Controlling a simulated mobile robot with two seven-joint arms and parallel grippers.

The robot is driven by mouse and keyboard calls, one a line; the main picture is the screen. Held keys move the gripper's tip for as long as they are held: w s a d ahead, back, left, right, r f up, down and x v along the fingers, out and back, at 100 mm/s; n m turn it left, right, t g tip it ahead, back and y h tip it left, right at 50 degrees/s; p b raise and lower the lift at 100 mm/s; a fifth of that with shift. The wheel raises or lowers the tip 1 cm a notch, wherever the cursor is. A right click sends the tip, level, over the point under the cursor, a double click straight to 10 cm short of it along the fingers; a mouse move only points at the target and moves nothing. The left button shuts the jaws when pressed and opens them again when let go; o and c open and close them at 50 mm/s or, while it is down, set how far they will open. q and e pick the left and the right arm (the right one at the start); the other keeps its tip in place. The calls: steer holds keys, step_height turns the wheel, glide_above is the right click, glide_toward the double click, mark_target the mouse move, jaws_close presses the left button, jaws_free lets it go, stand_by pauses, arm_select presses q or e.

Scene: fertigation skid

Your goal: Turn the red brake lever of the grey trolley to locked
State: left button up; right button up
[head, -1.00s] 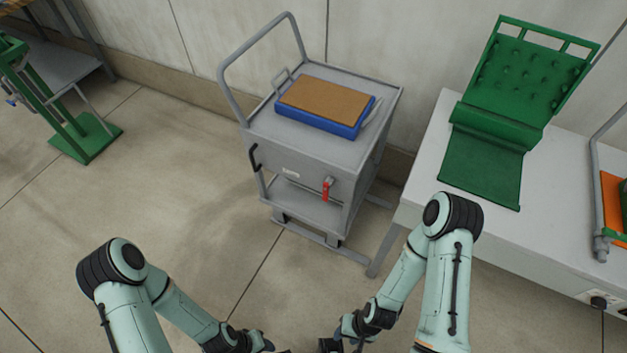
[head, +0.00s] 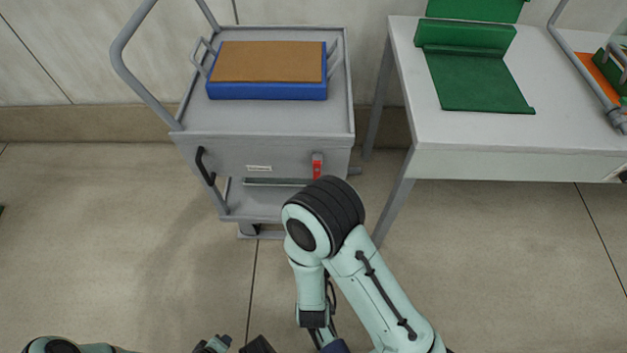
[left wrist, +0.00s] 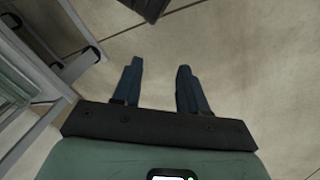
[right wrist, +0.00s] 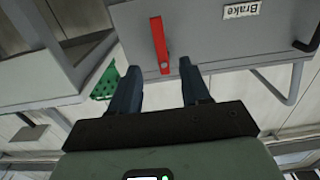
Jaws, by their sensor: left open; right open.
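The grey trolley (head: 265,120) stands by the wall in the head view. Its red brake lever (head: 317,167) is on the front panel, right of a small label, pointing down. My left gripper (left wrist: 159,75) is open and empty over the floor. In the head view my right arm covers the area just below the lever.
A blue tray with a brown top (head: 267,72) lies on the trolley. A black handle (head: 204,167) is on the trolley's left side. A white table (head: 450,130) with a green folded piece (head: 475,80) stands to the right. The floor at left is clear.

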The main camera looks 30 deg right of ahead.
mark_target(317, 175)
arm_select(q)
steer(key=s+f+g+b, duration=0.2)
steer(key=s+f, duration=0.2)
steer(key=s, duration=0.1)
steer(key=shift+s+a+f, duration=0.2)
steer(key=shift+a+f, duration=0.2)
arm_select(e)
steer(key=x, duration=1.3)
steer(key=shift+w+d+r, duration=0.1)
steer(key=shift+d+r, duration=0.05)
steer(key=shift+r, duration=0.2)
jaws_close()
